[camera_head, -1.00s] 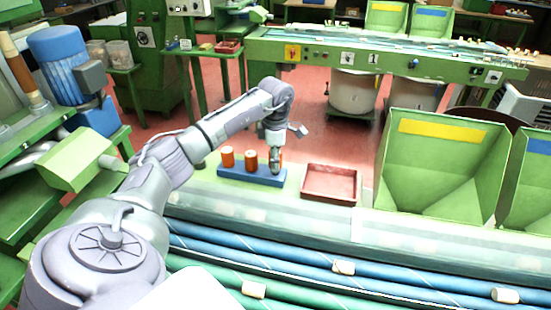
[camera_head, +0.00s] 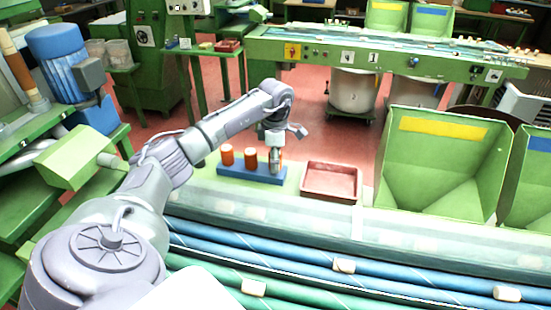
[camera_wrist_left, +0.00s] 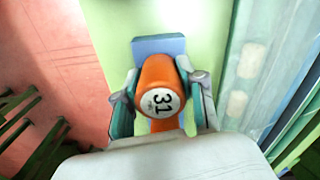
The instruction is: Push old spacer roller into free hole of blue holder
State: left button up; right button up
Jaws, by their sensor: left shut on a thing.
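The blue holder (camera_head: 232,173) is a long block on the green bench. Two orange rollers, a left one (camera_head: 227,155) and a middle one (camera_head: 250,159), stand upright in it. My left gripper (camera_head: 275,168) is over the holder's right end, pointing down. My right gripper is not in view.
A red tray (camera_head: 330,196) lies just right of the holder. A green bin (camera_head: 440,165) with a yellow label stands further right. Blue and green conveyor tubes with pale corks run along the front. Red floor lies behind the bench.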

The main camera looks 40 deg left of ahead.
pick_arm(q)
jog(key=shift+f+b, duration=0.3)
jog(key=shift+f, duration=0.2)
jog(key=o, duration=1.2)
jog(key=shift+o, duration=0.2)
notch_tip(320, 180, up, 12)
jog(key=shift+r, duration=0.1)
